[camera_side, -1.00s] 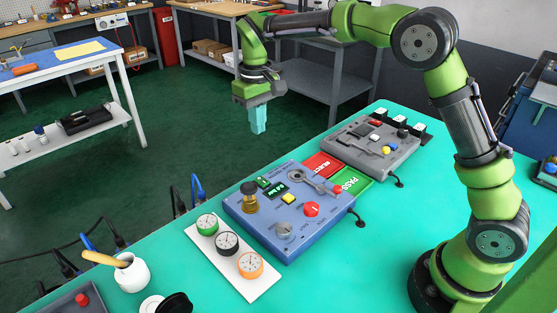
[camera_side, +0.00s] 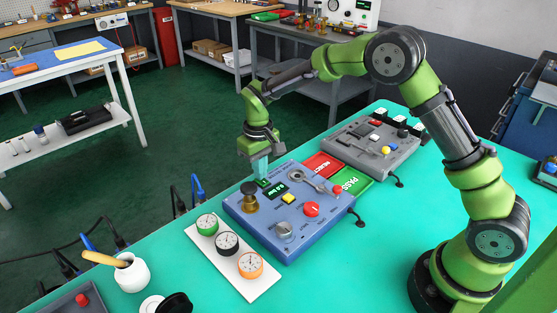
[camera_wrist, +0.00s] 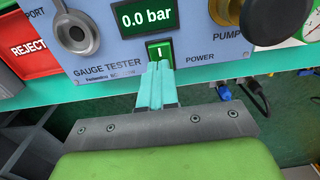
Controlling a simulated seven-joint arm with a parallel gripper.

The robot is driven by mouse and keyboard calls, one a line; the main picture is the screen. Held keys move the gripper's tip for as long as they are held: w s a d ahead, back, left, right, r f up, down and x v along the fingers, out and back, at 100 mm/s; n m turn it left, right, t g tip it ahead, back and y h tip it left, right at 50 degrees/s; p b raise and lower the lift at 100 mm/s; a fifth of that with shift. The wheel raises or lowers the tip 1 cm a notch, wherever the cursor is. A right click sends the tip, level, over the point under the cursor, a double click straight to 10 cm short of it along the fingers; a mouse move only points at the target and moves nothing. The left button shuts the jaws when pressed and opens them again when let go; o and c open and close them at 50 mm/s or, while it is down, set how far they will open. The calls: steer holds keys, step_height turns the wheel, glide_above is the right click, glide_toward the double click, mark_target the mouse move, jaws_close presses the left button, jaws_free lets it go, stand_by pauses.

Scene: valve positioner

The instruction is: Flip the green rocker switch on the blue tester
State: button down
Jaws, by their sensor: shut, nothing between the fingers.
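The blue tester (camera_side: 320,222) lies on the teal bench, and its panel (camera_wrist: 118,50) fills the top of the wrist view. The green rocker switch (camera_wrist: 159,47) sits below the tester's display (camera_wrist: 147,16), with a white "I" mark visible. The display reads 0.0 bar. My gripper (camera_side: 262,178) is shut and empty, pointing down at the tester's far left corner. In the wrist view my fingertips (camera_wrist: 158,67) overlap the switch's lower edge. I cannot tell whether they touch it. The switch's lower part is hidden by the fingers.
A brass PUMP knob (camera_side: 249,198) stands close beside the switch. A white plate with several gauges (camera_side: 228,242) lies in front of the tester. REJECT (camera_side: 325,165) and PASS (camera_side: 352,181) pads and a grey device (camera_side: 370,143) lie behind it.

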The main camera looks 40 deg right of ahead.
steer(key=shift+w+f, duration=0.3)
steer(key=shift+f, duration=0.25)
steer(key=shift+s, duration=1.05)
steer(key=shift+r, duration=0.1)
step_height(320, 180, up, 15)
steer(key=shift+w, duration=0.25)
